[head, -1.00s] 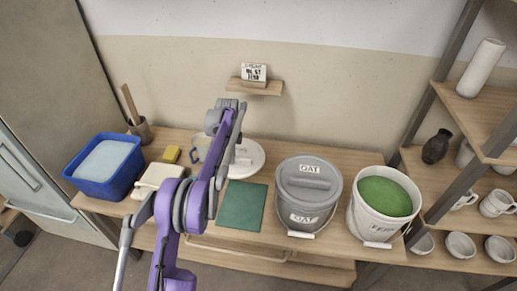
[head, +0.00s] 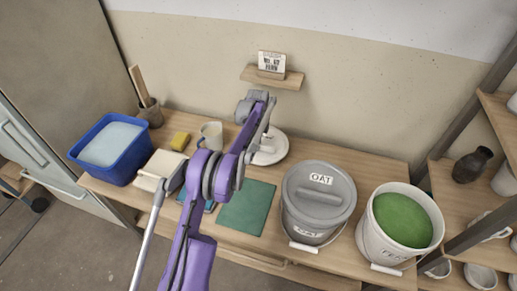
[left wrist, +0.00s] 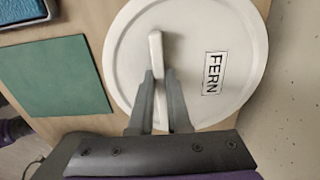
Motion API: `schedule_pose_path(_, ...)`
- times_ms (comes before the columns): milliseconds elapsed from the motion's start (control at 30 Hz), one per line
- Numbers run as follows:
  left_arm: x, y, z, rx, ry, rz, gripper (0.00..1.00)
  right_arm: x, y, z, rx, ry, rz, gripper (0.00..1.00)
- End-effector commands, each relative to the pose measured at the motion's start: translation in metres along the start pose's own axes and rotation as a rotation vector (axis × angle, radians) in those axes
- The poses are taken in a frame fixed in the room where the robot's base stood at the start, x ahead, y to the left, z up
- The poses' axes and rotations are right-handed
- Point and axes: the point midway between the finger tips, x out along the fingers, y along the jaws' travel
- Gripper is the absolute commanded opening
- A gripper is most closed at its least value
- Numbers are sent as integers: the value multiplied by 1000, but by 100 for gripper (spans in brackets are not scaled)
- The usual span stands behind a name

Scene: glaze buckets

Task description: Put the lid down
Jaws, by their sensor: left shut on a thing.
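The white round lid marked FERN (left wrist: 185,60) fills the middle of the left wrist view. In the head view the lid (head: 279,149) is at the back of the table, behind the green mat (head: 247,207) and partly hidden by my arm. My left gripper (left wrist: 158,85) is shut on the lid's upright handle; its fingers (head: 264,142) are partly hidden in the head view. I cannot tell whether the lid touches the table. The white FERN bucket (head: 378,245) stands open at the right, full of green glaze. My right gripper is not in view.
The grey lidded OAT bucket (head: 315,215) stands between the mat and the FERN bucket. A mug (head: 212,134), yellow sponge (head: 180,141), pale block (head: 163,165) and blue basin (head: 107,150) are left of the lid. A small wall shelf (head: 272,77) is above. Bare wood shows right of the lid.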

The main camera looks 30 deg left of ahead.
Motion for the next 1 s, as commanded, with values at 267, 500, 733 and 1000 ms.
schedule_pose_path(267, 32, 0, 0, 0, 0, 0, 0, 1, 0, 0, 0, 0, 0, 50)
schedule_pose_path(500, 33, 0, 0, 0, 0, 0, 0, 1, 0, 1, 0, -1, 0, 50)
schedule_pose_path(733, 35, 0, 0, 0, 0, 0, 39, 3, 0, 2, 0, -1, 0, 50)
schedule_pose_path(1000, 35, 0, 0, 0, 0, 0, 45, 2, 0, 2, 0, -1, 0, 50)
